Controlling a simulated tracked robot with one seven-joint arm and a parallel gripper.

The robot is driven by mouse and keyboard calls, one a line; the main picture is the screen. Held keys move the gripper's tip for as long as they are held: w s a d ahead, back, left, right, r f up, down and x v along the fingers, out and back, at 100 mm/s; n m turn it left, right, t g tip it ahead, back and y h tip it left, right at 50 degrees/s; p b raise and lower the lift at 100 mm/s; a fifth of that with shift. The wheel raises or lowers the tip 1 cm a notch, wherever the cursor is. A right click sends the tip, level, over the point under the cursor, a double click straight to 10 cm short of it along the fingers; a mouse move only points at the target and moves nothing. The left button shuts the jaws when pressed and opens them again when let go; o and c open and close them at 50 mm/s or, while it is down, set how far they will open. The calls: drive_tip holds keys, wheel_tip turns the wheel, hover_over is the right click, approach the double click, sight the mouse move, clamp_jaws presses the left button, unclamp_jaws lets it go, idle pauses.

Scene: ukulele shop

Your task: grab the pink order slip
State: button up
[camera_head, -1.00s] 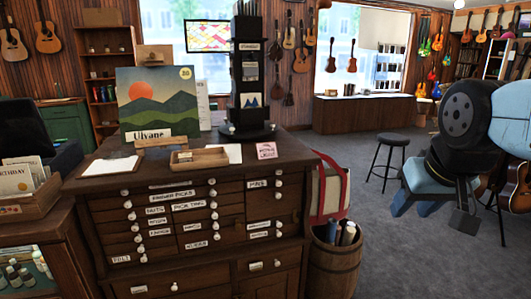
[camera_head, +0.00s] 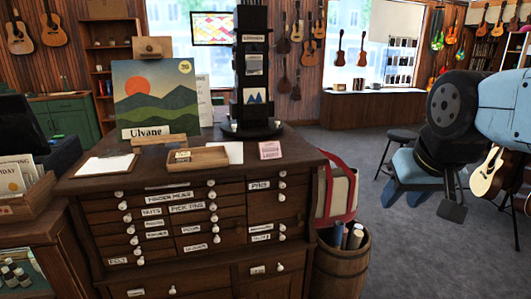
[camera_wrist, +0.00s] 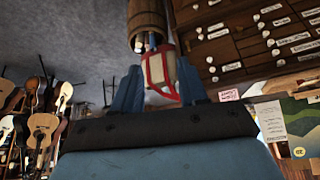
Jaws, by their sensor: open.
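The pink order slip (camera_head: 270,150) lies on top of the dark wooden drawer cabinet (camera_head: 228,193), near its right end. It also shows in the wrist view (camera_wrist: 229,95), right of my gripper. My gripper (camera_wrist: 158,88) has its two blue fingers spread apart with nothing held between them. In the head view my arm is at the right, over the floor, well apart from the cabinet and the slip.
A black display tower (camera_head: 255,75) stands behind the slip, with a white paper (camera_head: 234,152) and wooden tray (camera_head: 198,157) to the left. A stool (camera_head: 403,136) stands farther back.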

drive_tip(key=shift+o, duration=0.3)
drive_tip(key=shift+o, duration=0.8)
drive_tip(key=shift+w, duration=0.15)
drive_tip(key=o, duration=0.7)
drive_tip(key=w+a+t, duration=0.1)
drive_tip(key=w, duration=0.3)
drive_tip(key=w+a+t+y, duration=0.1)
drive_tip(key=w, duration=0.3)
drive_tip(key=w+a+f, duration=0.1)
drive_tip(key=w, duration=0.4)
drive_tip(key=shift+f+n+t+y, duration=0.1)
drive_tip(key=shift+n+t+y, duration=0.2)
drive_tip(key=shift+t, duration=0.1)
drive_tip(key=shift+o, duration=0.8)
drive_tip(key=w+a+f+t, duration=0.1)
drive_tip(key=w+a, duration=0.1)
drive_tip(key=w, duration=0.3)
drive_tip(key=w+a+f+t+y, duration=0.1)
drive_tip(key=w+a, duration=0.1)
drive_tip(key=w, duration=0.3)
drive_tip(key=shift+w+a+f+t, duration=0.15)
drive_tip(key=shift+w+a+t, duration=0.15)
drive_tip(key=shift+a+t, duration=0.1)
drive_tip(key=n+t+y, duration=0.2)
drive_tip(key=n+t, duration=0.1)
drive_tip(key=t, duration=0.3)
approach(269, 144)
drive_tip(key=x, duration=0.5)
drive_tip(key=shift+w, duration=0.35)
drive_tip(key=shift+x, duration=2.65)
